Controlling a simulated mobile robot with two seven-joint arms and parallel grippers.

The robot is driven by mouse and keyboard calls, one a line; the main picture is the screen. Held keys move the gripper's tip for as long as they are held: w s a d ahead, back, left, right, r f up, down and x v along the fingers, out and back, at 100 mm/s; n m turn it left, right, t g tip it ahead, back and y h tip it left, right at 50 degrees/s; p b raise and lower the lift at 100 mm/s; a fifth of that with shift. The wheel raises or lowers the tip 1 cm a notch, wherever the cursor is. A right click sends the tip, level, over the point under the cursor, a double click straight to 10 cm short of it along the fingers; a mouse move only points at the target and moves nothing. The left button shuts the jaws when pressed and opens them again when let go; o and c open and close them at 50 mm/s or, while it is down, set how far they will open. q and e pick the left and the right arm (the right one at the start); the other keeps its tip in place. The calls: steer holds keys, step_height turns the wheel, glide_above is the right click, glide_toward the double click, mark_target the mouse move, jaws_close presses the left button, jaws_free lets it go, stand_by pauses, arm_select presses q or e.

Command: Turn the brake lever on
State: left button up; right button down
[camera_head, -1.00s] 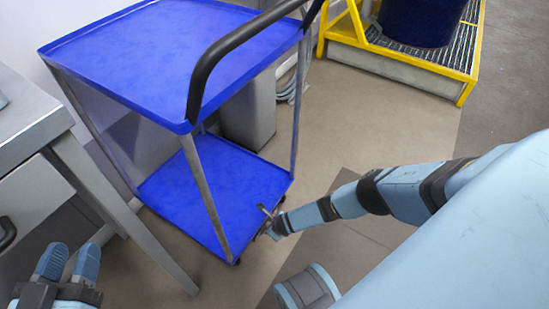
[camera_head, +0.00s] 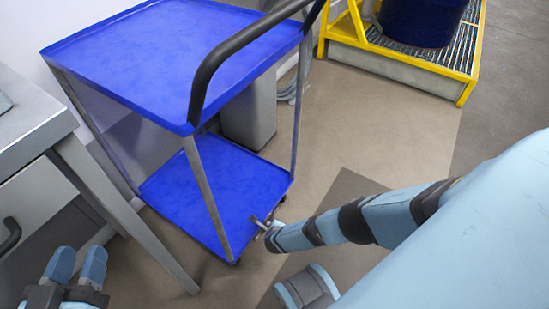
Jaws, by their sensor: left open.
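A blue two-shelf cart (camera_head: 180,55) with a black push handle stands left of centre. Its lower shelf (camera_head: 215,190) sits close to the floor. The brake lever cannot be made out clearly; the small parts by the near right corner of the lower shelf are partly hidden by my right arm. My right arm comes in from the right, and its far end, with the right gripper (camera_head: 262,222), is at that corner. The gripper's jaws are too small to read. My left gripper (camera_head: 77,265) is open and empty at the lower left, well apart from the cart.
A grey metal table (camera_head: 40,125) with a drawer stands at the left, close to the cart. A yellow-framed grated platform (camera_head: 400,70) bearing a dark blue drum (camera_head: 420,20) stands at the back right. Brown floor (camera_head: 385,125) between cart and platform is clear.

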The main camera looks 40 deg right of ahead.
steer(key=c, duration=1.3)
jaws_free()
arm_select(q)
steer(key=shift+d, duration=0.1)
arm_select(e)
steer(key=shift+o, duration=0.9)
arm_select(q)
steer(key=shift+r, duration=0.15)
arm_select(e)
steer(key=shift+s+a+r+p, duration=0.1)
steer(key=shift+s+r+p, duration=0.05)
steer(key=shift+r+p, duration=0.25)
arm_select(q)
step_height(320, 180, up, 9)
steer(key=s+n+t+p, duration=0.1)
steer(key=n+t+p, duration=0.1)
steer(key=p, duration=0.7)
steer(key=shift+s+n+t+p, duration=0.35)
steer(key=shift+s+n+t, duration=0.05)
steer(key=shift+n, duration=0.1)
arm_select(e)
steer(key=v, duration=1.3)
steer(key=shift+f, duration=0.1)
